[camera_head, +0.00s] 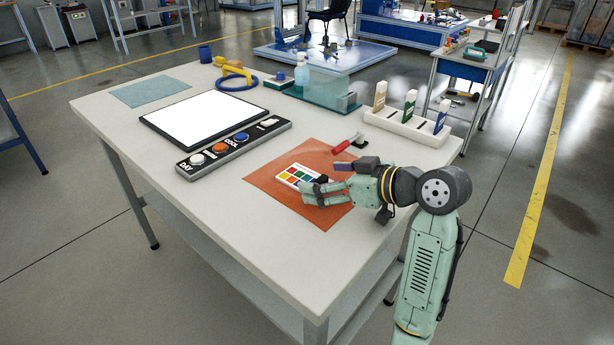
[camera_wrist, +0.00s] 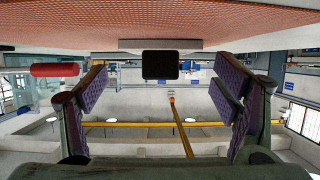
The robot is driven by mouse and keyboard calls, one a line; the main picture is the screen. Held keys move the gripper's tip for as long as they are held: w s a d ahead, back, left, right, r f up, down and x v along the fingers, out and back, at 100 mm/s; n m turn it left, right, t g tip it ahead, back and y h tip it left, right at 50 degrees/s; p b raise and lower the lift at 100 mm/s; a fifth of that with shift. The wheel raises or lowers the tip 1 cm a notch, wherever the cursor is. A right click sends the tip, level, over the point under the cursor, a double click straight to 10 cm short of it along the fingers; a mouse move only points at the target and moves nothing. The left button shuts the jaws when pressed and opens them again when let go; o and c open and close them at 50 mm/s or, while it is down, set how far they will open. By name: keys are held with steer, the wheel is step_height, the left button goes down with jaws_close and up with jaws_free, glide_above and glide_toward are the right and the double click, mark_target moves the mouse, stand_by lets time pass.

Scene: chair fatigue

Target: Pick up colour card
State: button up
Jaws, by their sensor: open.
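The colour card (camera_head: 292,173), white with rows of coloured squares, lies on the orange mat (camera_head: 265,180) on the table. My gripper (camera_head: 320,178) is low over the mat at the card's right end, its fingers pointing left and partly covering that end. In the wrist view the picture is upside down, with the orange mat (camera_wrist: 160,20) at the top. There a pale edge, seemingly the card's, shows with a black block (camera_wrist: 160,65) between my two open fingers (camera_wrist: 168,90). I see gaps on both sides of the block.
A red cylinder (camera_head: 341,148) lies behind my gripper and also shows in the wrist view (camera_wrist: 55,70). A white holder (camera_head: 405,127) with upright cards stands at the back right. A button panel (camera_head: 235,146) and light panel (camera_head: 205,118) lie to the left. The table's front is clear.

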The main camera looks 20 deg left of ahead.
steer(key=shift+w+a+f, duration=0.2)
steer(key=shift+a+f, duration=0.05)
steer(key=shift+a, duration=0.3)
steer(key=shift+c, duration=0.4)
steer(key=c, duration=1.6)
steer(key=shift+o, duration=0.2)
steer(key=shift+r, duration=0.1)
